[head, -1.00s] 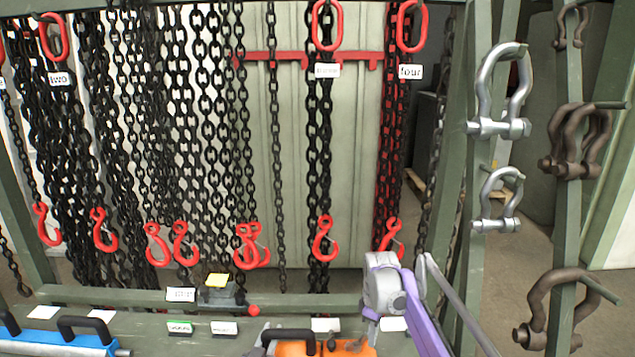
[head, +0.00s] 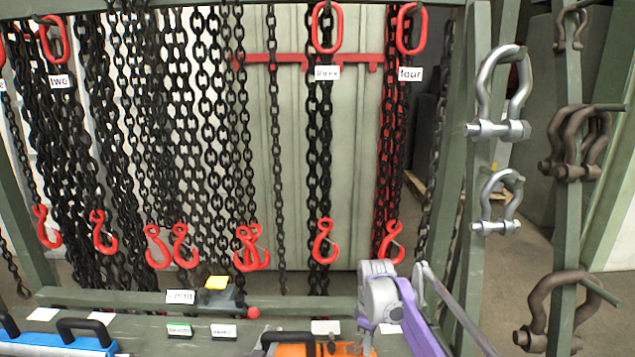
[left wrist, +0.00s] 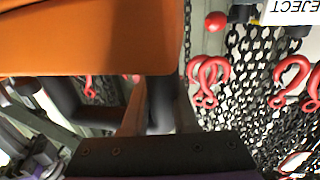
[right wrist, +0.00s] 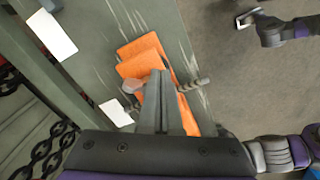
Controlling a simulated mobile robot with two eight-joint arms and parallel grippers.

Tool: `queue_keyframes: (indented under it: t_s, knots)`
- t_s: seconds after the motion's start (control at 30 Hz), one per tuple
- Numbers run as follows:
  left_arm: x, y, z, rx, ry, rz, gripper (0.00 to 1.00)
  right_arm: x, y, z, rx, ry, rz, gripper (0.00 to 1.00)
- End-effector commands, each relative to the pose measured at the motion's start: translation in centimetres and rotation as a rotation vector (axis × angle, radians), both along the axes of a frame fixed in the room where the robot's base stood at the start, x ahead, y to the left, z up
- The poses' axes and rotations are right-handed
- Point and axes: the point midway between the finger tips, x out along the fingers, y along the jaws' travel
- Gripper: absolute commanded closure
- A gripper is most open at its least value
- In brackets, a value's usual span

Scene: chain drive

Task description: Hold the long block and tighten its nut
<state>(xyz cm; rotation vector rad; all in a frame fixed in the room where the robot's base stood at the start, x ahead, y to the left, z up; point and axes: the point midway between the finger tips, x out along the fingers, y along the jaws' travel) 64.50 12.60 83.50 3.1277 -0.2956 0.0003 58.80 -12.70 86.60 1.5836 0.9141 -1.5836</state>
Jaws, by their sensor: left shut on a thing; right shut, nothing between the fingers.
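An orange block (head: 294,350) shows at the bottom edge of the head view, with a black handle (head: 288,337) on top. In the left wrist view the orange body (left wrist: 80,38) fills the upper left. My left gripper (left wrist: 158,112) is shut on a dark round bar, seemingly this black handle. In the right wrist view the orange block (right wrist: 143,52) lies on the green bench, with threaded rod ends at its sides. My right gripper (right wrist: 158,78) is shut and empty over it, beside a dull metal nut (right wrist: 134,87); I cannot tell whether they touch. The fingers hide part of the block.
Black chains with red hooks (head: 323,240) hang behind the bench (head: 140,325). A blue block (head: 65,343) with a black handle stands at left. A yellow-topped box (head: 218,287) with a red knob sits at the back. Shackles (head: 500,95) hang at right.

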Motion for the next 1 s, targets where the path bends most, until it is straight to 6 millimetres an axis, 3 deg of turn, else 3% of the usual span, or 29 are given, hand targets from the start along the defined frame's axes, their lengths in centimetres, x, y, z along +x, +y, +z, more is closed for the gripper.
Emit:
queue_keyframes:
  t_s: [0.7, 1.0]
  knots:
    - [0.0, 0.0, 0.0, 0.0, 0.0, 0.0, 1.0, -0.7, -0.5, 0.1, 0.0, 0.0, 0.0, 1.0]
    - [0.0, 0.0, 0.0, 0.0, 0.0, 0.0, 1.0, -0.7, -0.4, 3.4, 0.0, 0.0, 0.0, 1.0]
